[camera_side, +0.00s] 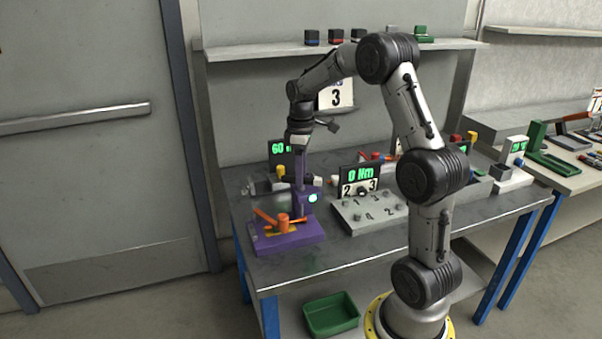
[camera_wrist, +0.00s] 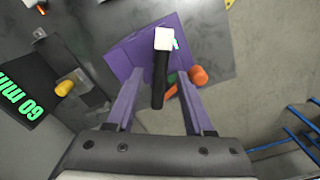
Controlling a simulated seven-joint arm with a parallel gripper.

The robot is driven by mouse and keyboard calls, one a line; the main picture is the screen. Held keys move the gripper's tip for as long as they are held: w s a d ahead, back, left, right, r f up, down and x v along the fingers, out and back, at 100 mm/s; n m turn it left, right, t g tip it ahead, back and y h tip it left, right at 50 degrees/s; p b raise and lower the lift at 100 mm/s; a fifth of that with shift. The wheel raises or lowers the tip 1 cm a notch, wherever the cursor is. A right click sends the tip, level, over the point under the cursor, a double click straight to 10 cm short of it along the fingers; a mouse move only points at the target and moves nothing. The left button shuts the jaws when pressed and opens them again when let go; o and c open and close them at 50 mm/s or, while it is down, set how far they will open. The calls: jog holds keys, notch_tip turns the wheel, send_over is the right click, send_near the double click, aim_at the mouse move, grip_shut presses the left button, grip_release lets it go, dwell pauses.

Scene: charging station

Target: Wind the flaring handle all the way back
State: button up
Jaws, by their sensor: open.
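A purple station (camera_side: 287,237) stands at the table's front left corner. It carries an orange bar (camera_side: 264,216) and an orange cylinder (camera_side: 283,220), with a purple upright and a small glowing cyan light (camera_side: 312,198) behind them. My gripper (camera_side: 302,172) points down over the back of the station. In the wrist view, my gripper (camera_wrist: 160,92) is open, with one purple finger on each side. A black bar with a white end (camera_wrist: 161,78) shows between the fingers, with gaps on both sides. Orange parts (camera_wrist: 198,76) show beside the right finger. I cannot tell which part is the flaring handle.
A "60" display (camera_side: 281,155) and a yellow-knobbed device stand behind the station. A grey numbered block (camera_side: 368,214) with a "0 Nm" display is to the right. A green bin (camera_side: 331,314) sits below. The table's front left edge is close to the station.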

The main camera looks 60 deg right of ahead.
grip_shut()
dwell(0.4)
jog(key=n, duration=0.5)
jog(key=shift+n, duration=0.3)
grip_release()
notch_tip(320, 180, up, 14)
dwell(0.6)
jog(key=shift+f, duration=0.1)
